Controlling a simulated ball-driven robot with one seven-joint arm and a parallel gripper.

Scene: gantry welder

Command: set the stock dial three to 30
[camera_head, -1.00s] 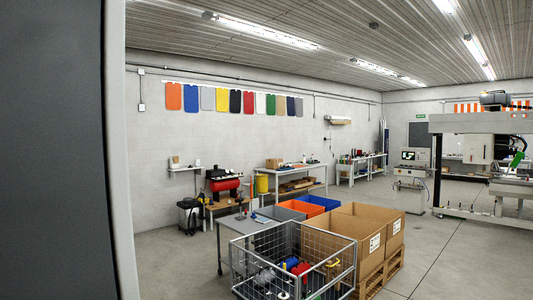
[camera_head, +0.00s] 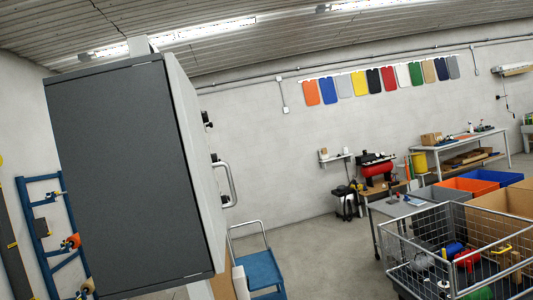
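I cannot make out any stock dial in this view. A tall dark grey cabinet (camera_head: 125,175) stands close at the left, seen from its side. Its lighter front face (camera_head: 197,165) is turned to the right and seen at a sharp slant. A handle (camera_head: 226,185) and small dark knobs (camera_head: 207,118) stick out from that face; I cannot read any marks on them. My gripper does not show in the frame.
A blue cart (camera_head: 262,270) stands just right of the cabinet. A wire cage bin (camera_head: 410,240) with loose parts fills the lower right. A blue rack (camera_head: 45,230) is at far left. Bare floor (camera_head: 325,250) lies between cart and bin.

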